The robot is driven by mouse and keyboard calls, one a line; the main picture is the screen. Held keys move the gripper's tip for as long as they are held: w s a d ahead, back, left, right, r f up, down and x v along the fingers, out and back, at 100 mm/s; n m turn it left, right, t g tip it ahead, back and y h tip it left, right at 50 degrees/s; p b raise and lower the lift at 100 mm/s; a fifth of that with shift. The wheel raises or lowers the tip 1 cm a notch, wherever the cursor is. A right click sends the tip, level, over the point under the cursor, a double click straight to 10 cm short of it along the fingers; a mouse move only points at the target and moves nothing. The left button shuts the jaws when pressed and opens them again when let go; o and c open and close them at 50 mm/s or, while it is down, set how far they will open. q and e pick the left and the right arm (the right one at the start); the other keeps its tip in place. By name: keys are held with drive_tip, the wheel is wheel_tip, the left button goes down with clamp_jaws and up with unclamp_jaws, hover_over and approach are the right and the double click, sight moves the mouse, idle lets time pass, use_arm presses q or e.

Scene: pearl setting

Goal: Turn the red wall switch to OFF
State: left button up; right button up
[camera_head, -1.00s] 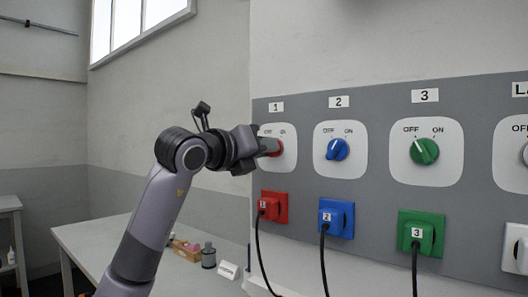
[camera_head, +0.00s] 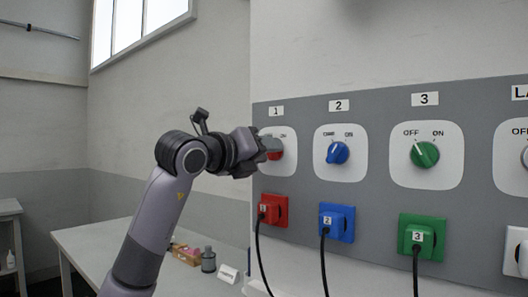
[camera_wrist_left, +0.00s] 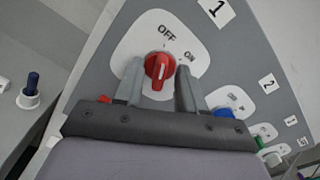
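The red wall switch (camera_head: 276,155) is a round knob on a white plate under label 1, at the left end of the grey panel. My left gripper (camera_head: 270,146) is at it in the head view and partly hides the knob and its lettering. In the left wrist view the red knob (camera_wrist_left: 159,69) shows between the two grey fingers, with OFF above it and ON to its right. The fingers stand apart, one on each side of the knob, with small gaps visible. Whether either finger touches it cannot be told. My right gripper is not in view.
A blue switch (camera_head: 338,152) and a green switch (camera_head: 424,154) are to the right on the panel. Below are red (camera_head: 273,209), blue (camera_head: 337,221) and green (camera_head: 422,235) plugs with hanging black cables. A table (camera_head: 95,240) with small items stands at lower left.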

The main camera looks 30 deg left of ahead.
use_arm(q)
drive_tip(key=s+b, duration=0.1)
drive_tip(key=s, duration=0.6)
drive_tip(key=shift+a, duration=0.3)
idle(0.3)
